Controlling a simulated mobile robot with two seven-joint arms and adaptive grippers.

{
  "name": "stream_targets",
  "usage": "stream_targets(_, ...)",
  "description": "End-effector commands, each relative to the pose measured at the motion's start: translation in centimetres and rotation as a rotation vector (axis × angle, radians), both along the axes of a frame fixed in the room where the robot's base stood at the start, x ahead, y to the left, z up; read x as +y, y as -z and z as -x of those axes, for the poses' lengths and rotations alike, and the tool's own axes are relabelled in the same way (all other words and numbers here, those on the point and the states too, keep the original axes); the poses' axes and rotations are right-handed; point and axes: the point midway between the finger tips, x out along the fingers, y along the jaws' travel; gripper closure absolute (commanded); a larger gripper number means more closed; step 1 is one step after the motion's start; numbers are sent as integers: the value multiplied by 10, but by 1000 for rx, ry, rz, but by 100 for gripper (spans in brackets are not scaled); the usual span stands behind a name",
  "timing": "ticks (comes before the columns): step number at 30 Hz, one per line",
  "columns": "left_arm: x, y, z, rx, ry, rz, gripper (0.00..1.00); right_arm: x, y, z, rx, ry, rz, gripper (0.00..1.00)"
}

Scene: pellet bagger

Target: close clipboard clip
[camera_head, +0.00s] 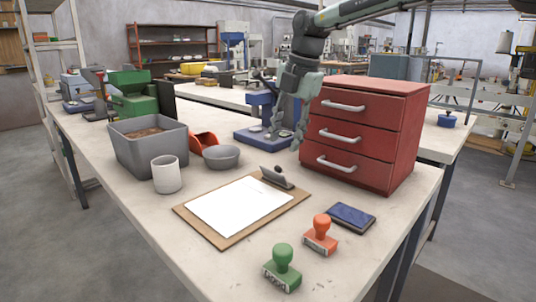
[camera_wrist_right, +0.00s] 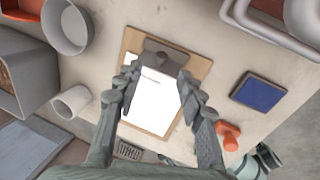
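The brown clipboard (camera_head: 219,240) lies flat on the table with a white sheet (camera_head: 240,206) on it. Its dark metal clip (camera_head: 277,178) sits at the far edge, and its plate looks tilted up off the board. The right wrist view shows the clip (camera_wrist_right: 163,56) and sheet (camera_wrist_right: 150,103) beyond the fingers. My right gripper (camera_head: 285,138) hangs above and behind the clip, pointing down and apart from it. In the wrist view its fingers (camera_wrist_right: 157,80) are spread with nothing between them. My left gripper is not in view.
A red drawer cabinet (camera_head: 372,127) with protruding handles stands right of my right gripper. A blue ink pad (camera_head: 351,217), orange stamp (camera_head: 321,237) and green stamp (camera_head: 283,270) lie front right. A white cup (camera_head: 167,175), grey bowl (camera_head: 221,157) and grey bin (camera_head: 150,150) stand left.

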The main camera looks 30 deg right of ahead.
Motion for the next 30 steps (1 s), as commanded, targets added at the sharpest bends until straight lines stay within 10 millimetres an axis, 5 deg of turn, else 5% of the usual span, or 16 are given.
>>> stream_targets(15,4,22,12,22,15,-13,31,7,68,-14,2,0,0,61)
stream_targets(26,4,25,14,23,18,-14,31,8,74,-15,1,0,0,61)
stream_targets(30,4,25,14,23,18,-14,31,8,74,-15,1,0,0,78)
